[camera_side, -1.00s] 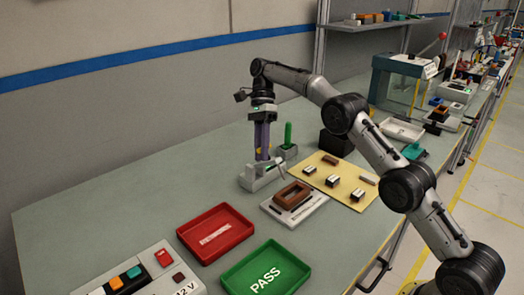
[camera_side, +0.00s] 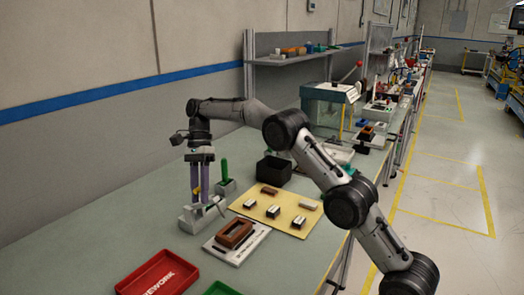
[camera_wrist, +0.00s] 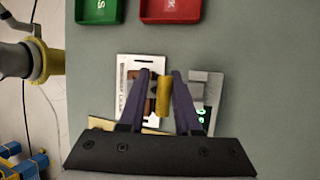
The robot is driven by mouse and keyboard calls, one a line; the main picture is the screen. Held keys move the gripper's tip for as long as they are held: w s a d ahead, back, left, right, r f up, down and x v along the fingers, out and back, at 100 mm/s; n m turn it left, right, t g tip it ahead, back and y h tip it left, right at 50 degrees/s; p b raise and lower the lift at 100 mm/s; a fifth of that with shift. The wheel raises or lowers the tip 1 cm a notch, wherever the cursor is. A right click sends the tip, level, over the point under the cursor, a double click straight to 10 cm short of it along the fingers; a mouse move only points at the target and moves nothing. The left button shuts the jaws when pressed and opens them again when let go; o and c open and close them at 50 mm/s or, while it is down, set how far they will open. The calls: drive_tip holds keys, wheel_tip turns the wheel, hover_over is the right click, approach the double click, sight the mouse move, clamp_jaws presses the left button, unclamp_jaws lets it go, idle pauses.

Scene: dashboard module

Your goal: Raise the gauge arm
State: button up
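The gauge (camera_side: 190,224) is a light grey base with a small upright part, on the bench left of the white fixture plate. A short yellow cylinder (camera_wrist: 163,97) lies between my fingers in the wrist view; it looks like the grip of the gauge arm, though the join is hidden. My gripper (camera_side: 201,197) points down over the gauge with its purple fingers low around that grip. In the wrist view my gripper (camera_wrist: 161,74) is open, with a clear gap left of the yellow cylinder and little or none on its right.
A brown housing (camera_side: 235,233) sits on the white plate, beside a yellow mat (camera_side: 262,222) with small parts. A green pin in a grey block (camera_side: 226,187) stands close behind the gripper. Red (camera_side: 160,275) and green (camera_side: 219,289) trays lie in front.

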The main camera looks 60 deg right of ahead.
drive_tip(key=shift+s+f+n+t, duration=0.2)
drive_tip(key=shift+s+f+t, duration=0.4)
drive_tip(key=shift+t, duration=0.4)
drive_tip(key=shift+s+f+n+t, duration=0.2)
drive_tip(key=shift+s+f+t, duration=0.2)
drive_tip(key=shift+s+t, duration=0.45)
drive_tip(key=w+v, duration=0.1)
drive_tip(key=v, duration=1.3)
drive_tip(key=s+a+r+n+t, duration=0.2)
drive_tip(key=s+a+r, duration=0.4)
drive_tip(key=s+r, duration=0.3)
drive_tip(key=s+a+n+t+h, duration=0.1)
drive_tip(key=s+a+n+h, duration=0.1)
drive_tip(key=s, duration=0.9)
drive_tip(key=shift+s+a+n, duration=0.25)
drive_tip(key=shift+a+n, duration=0.15)
drive_tip(key=shift+n, duration=0.4)
drive_tip(key=shift+f, duration=0.15)
